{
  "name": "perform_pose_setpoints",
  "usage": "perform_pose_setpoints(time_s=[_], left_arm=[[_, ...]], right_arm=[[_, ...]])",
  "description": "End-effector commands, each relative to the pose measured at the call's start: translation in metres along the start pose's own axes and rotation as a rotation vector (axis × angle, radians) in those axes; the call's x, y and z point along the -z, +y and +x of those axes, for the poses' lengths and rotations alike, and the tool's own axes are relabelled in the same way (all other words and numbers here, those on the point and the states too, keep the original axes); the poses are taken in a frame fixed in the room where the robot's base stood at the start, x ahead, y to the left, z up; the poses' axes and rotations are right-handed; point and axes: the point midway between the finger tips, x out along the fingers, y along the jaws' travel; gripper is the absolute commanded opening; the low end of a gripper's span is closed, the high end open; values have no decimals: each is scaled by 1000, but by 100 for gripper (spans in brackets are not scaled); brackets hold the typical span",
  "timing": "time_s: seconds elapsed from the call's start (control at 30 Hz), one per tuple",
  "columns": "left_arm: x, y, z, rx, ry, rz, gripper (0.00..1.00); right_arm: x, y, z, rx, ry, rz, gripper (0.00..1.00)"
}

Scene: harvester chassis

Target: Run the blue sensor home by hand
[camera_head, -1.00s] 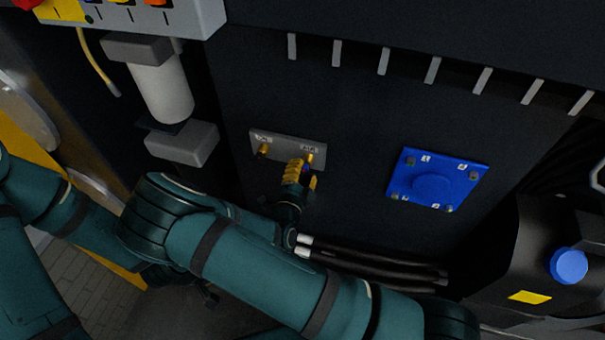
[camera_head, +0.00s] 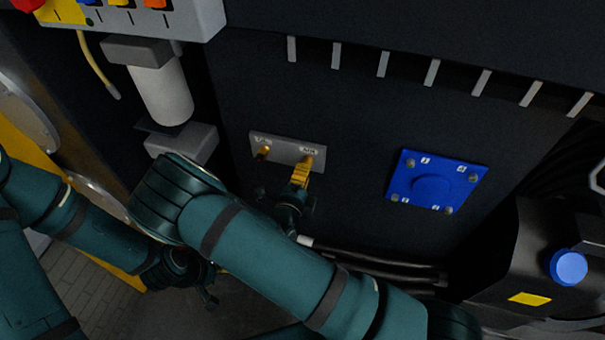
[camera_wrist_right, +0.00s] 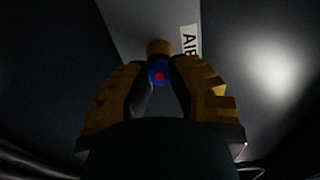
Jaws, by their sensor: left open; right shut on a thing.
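The blue sensor (camera_wrist_right: 158,73), with a red centre, shows in the right wrist view between the fingers of my right gripper (camera_wrist_right: 160,85), which is shut on it. It lies right against the brass fitting (camera_wrist_right: 159,47) in that picture; I cannot tell how deep it sits. In the head view my right gripper (camera_head: 299,178) is at the right-hand brass fitting (camera_head: 307,162) of the small grey plate (camera_head: 285,147); the sensor is hidden there. My left gripper (camera_head: 208,292) is open, low at the left, away from the plate.
A second brass fitting (camera_head: 263,153) is on the plate's left. A blue square plate (camera_head: 437,181) is on the dark panel to the right. Black hoses (camera_head: 380,262) run below. A white cylinder (camera_head: 163,92) stands at the left. A black unit with a blue cap (camera_head: 569,266) is at the right.

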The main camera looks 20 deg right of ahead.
Motion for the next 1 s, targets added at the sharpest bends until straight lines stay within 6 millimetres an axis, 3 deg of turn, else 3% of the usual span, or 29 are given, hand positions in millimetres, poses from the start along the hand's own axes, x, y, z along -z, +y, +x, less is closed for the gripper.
perform_pose_setpoints(time_s=[0.57,1.0], left_arm=[[-2,-5,14,0,0,0,47],[-6,-18,45,0,0,0,47]], right_arm=[[1,0,2,1,4,817,0],[1,2,4,0,5,1467,0]])
